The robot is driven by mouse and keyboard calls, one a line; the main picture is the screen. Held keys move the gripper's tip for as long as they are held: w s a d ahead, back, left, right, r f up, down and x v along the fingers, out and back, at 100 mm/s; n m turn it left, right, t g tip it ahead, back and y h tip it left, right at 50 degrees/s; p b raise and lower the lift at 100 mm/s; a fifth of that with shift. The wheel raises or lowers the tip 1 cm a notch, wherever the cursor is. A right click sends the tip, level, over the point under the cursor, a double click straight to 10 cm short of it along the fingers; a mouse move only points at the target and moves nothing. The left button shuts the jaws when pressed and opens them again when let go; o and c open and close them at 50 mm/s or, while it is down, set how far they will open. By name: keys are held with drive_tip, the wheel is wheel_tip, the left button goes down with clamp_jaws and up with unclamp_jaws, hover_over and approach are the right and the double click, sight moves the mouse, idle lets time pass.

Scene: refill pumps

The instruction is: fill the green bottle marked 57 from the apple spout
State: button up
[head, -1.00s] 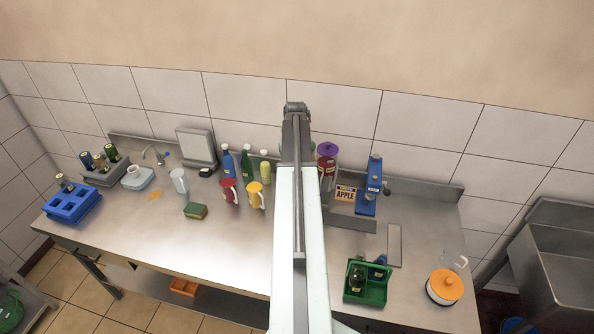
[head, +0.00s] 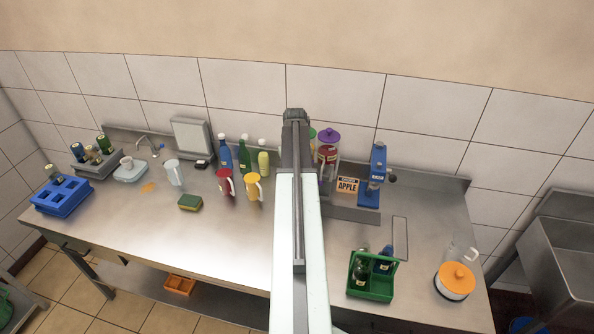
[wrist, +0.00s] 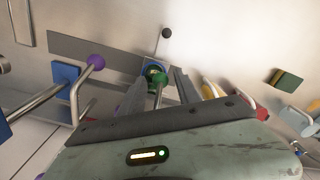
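The apple sign (head: 347,185) stands on the counter at right of centre, beside a blue pump stand (head: 376,178) with a dark knob. A green bottle (head: 245,160) stands against the back wall. A dark green bottle (head: 361,268) sits in the green caddy (head: 371,292). I cannot read a 57 on any bottle. My gripper is hidden behind my arm in the head view. In the wrist view my gripper (wrist: 160,82) has its two fingers apart. A green round part (wrist: 155,77) with a metal rod, against a blue block, shows between them; contact is unclear.
A purple-lidded jar (head: 328,145) stands right of my arm. The red jug (head: 225,183) and yellow jug (head: 253,188) stand left of it. A purple knob (wrist: 96,62) shows left of my fingers.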

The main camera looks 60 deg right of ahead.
drive_tip(key=shift+r, duration=0.1)
drive_tip(key=shift+c, duration=0.3)
clamp_jaws()
drive_tip(key=shift+f+b, duration=2.45)
drive_tip(key=shift+f, duration=0.05)
